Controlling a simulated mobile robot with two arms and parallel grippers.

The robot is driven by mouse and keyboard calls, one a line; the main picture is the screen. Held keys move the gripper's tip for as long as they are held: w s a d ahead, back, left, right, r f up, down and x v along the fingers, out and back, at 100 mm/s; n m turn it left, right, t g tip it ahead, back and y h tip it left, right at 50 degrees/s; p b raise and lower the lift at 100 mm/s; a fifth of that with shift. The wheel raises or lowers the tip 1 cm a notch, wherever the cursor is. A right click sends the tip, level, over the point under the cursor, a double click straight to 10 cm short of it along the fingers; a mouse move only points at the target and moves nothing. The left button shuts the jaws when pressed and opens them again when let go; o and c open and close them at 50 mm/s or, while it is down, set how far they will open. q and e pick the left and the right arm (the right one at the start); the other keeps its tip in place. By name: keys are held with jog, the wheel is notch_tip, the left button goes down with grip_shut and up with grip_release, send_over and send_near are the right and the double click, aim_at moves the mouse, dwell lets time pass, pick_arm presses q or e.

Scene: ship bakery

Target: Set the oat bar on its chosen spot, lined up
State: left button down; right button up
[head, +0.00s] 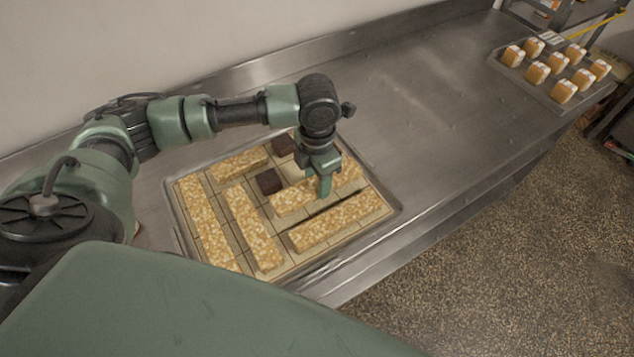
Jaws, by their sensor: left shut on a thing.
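My left gripper (324,188) reaches down over the tray (178,212) and is shut on a golden oat bar (290,201). The bar sticks out on both sides of the fingers and runs roughly parallel to a longer oat bar (340,221) in front of it. A dark gap or shadow lies between the two. I cannot tell whether the held bar touches the tray. More oat bars lie at the tray's left (206,225), left of middle (253,231) and back (239,163). Dark brown squares sit in the middle (269,181) and at the back (283,145). My right gripper is not in view.
The tray has grid lines and rests on a steel counter (420,100) with a raised back edge by the wall. The counter right of the tray is clear. A second tray (585,104) with several small iced cakes stands at the far right. Speckled floor lies beyond the front edge.

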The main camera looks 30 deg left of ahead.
pick_arm(q)
notch_tip(320, 180, down, 2)
jog(key=shift+f, duration=0.1)
jog(key=shift+f, duration=0.2)
jog(key=c, duration=0.8)
grip_release()
jog(key=shift+o, duration=0.4)
